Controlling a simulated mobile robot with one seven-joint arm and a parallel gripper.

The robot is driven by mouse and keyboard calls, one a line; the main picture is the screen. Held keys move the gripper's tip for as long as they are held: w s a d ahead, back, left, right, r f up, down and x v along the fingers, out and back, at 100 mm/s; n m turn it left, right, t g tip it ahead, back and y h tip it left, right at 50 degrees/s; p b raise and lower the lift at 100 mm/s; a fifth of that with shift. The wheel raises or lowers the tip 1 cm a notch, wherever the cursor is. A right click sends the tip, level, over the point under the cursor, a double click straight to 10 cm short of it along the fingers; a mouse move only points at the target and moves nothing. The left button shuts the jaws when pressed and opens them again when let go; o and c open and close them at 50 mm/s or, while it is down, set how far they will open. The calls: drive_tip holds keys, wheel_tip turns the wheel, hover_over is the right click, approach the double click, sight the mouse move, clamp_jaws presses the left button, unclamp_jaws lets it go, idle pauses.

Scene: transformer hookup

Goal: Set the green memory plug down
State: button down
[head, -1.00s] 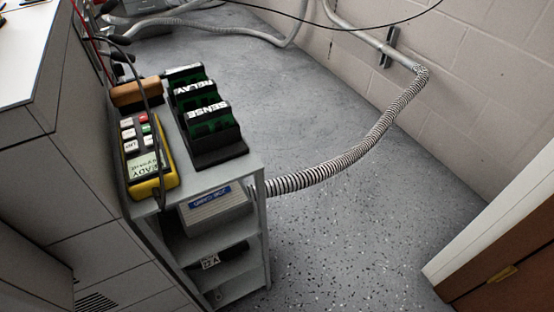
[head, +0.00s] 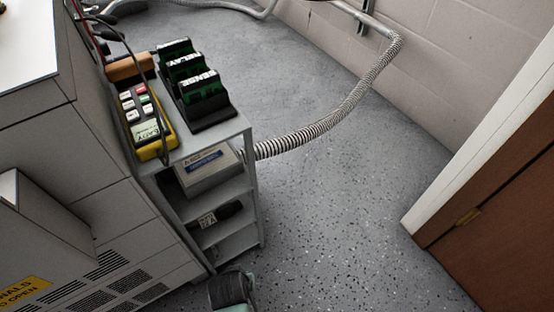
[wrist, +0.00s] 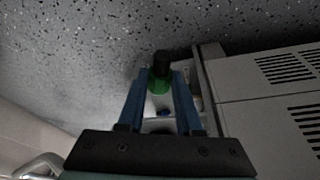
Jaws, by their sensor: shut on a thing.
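The green memory plug (wrist: 159,84) shows in the wrist view as a green body with a dark, rounded end. My gripper (wrist: 161,76) has blue fingers and is shut on it, one finger on each side. The plug's far end points away from the wrist camera, and the speckled floor shows beyond it. The fingers and plug do not show in the head view; only what looks like part of my arm shows at its bottom edge.
A grey shelf cart (head: 214,140) holds a yellow tester (head: 146,122), a dark rack of green modules (head: 200,92), a brown block (head: 130,67) and a boxed item (head: 208,167). A vented cabinet (head: 90,215) stands left.

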drive_tip(key=w+d+r+m+p, duration=0.1)
drive_tip(key=w+d+r+p, duration=0.15)
drive_tip(key=r, duration=0.55)
drive_tip(key=w+d+r+m+p, duration=0.15)
drive_tip(key=w+d+r, duration=0.25)
drive_tip(key=r, duration=0.5)
drive_tip(key=w+d+r+p, duration=0.3)
drive_tip(key=d+r, duration=0.1)
drive_tip(key=r, duration=0.4)
drive_tip(key=w+a+p+v, duration=0.1)
drive_tip(key=p+v, duration=1.6)
drive_tip(key=p, duration=0.1)
drive_tip(key=w+r+p+v, duration=0.1)
drive_tip(key=p+v, duration=1.6)
drive_tip(key=p, duration=0.2)
drive_tip(key=shift+w+a+r+h+p, duration=0.2)
drive_tip(key=shift+a+r+h+p, duration=0.1)
drive_tip(key=shift+a, duration=0.55)
